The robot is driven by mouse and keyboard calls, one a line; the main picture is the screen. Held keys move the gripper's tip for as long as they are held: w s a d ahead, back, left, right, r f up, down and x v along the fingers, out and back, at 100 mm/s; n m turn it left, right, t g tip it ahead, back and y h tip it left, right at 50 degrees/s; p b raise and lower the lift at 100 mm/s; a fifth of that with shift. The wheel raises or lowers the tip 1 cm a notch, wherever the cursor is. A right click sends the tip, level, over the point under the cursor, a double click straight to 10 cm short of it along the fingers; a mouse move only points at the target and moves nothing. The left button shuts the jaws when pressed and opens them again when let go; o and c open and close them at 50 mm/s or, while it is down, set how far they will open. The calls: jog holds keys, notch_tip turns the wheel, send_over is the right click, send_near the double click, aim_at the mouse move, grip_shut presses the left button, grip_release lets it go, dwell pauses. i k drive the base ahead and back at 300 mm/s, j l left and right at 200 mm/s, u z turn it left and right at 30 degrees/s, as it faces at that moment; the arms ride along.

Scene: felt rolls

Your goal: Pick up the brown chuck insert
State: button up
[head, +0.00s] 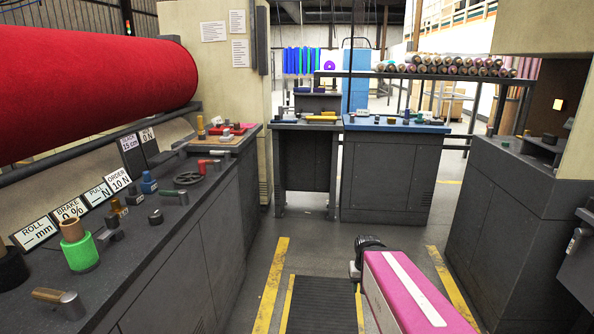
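Several small brown things lie on the left counter (150,240) in the head view, and I cannot tell for sure which is the chuck insert. A brown cylinder (72,229) stands upright on or in a green cylinder (80,254) near the front left. A smaller brown piece (118,206) stands farther back, with another brown piece (134,199) beside it. A brown bar (47,295) with a grey cylindrical end lies at the near edge.
A large red felt roll (90,90) hangs above the left counter. A handwheel (187,178) and a blue piece (148,184) are on that counter. Dark cabinets (387,175) stand ahead, another (500,220) at right. A pink box-like body (395,300) is at bottom centre-right. Grey floor (320,240) lies between.

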aim_at(236, 127)
jog(key=i+j+u, duration=0.1)
jog(key=i+u, duration=0.35)
jog(key=i+l+u, duration=0.15)
jog(key=i+u, duration=0.25)
jog(key=i, duration=0.25)
